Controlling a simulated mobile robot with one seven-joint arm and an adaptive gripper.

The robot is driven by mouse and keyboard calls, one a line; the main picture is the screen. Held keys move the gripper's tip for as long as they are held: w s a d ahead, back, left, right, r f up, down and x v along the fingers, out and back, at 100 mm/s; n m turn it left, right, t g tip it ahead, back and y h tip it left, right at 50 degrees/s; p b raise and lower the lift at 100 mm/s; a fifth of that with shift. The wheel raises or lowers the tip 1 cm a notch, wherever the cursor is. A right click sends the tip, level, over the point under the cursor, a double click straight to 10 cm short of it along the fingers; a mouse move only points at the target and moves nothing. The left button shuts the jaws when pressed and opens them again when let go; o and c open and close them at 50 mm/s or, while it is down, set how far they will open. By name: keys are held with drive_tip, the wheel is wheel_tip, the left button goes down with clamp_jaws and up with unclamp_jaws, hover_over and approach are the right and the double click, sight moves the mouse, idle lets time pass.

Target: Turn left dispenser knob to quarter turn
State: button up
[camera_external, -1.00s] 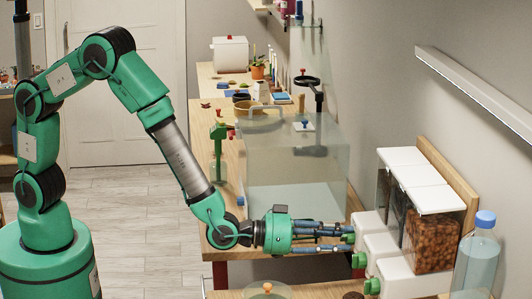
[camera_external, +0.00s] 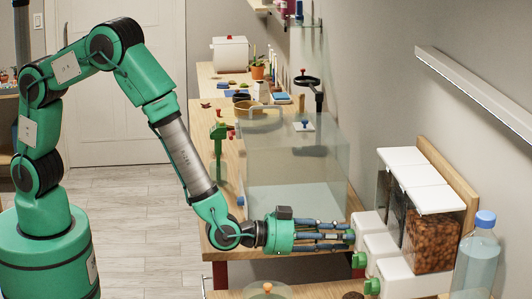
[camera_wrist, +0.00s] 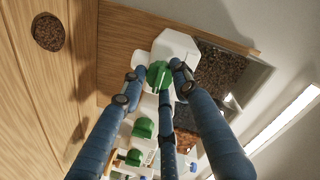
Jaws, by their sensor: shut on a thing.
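A row of dispensers with white bodies and green knobs stands against the wall. In the external view the left dispenser (camera_external: 366,224) is the farthest one, and my fingers mostly hide its knob. In the wrist view this green knob (camera_wrist: 158,75) sits between the fingers of my gripper (camera_wrist: 152,78), in front of the white dispenser body (camera_wrist: 176,44). My gripper (camera_external: 349,237) reaches in level from the left and is shut on the knob. The knob's exact angle is hard to tell.
The middle knob (camera_external: 359,260) and right knob (camera_external: 372,286) are close by. A clear tank (camera_external: 290,165) stands just behind my gripper on the wooden bench. A blue-capped bottle (camera_external: 478,255) stands at the right. A glass lid (camera_external: 266,290) is in front.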

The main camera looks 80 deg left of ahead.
drive_tip(key=shift+s+a+f, duration=0.15)
drive_tip(key=shift+f, duration=0.2)
drive_tip(key=o, duration=1.2)
drive_tip(key=shift+c, duration=0.2)
drive_tip(key=shift+r, duration=0.2)
drive_tip(key=s+r, duration=0.1)
drive_tip(key=s, duration=1)
drive_tip(key=shift+s+r, duration=0.3)
drive_tip(key=shift+s, duration=0.1)
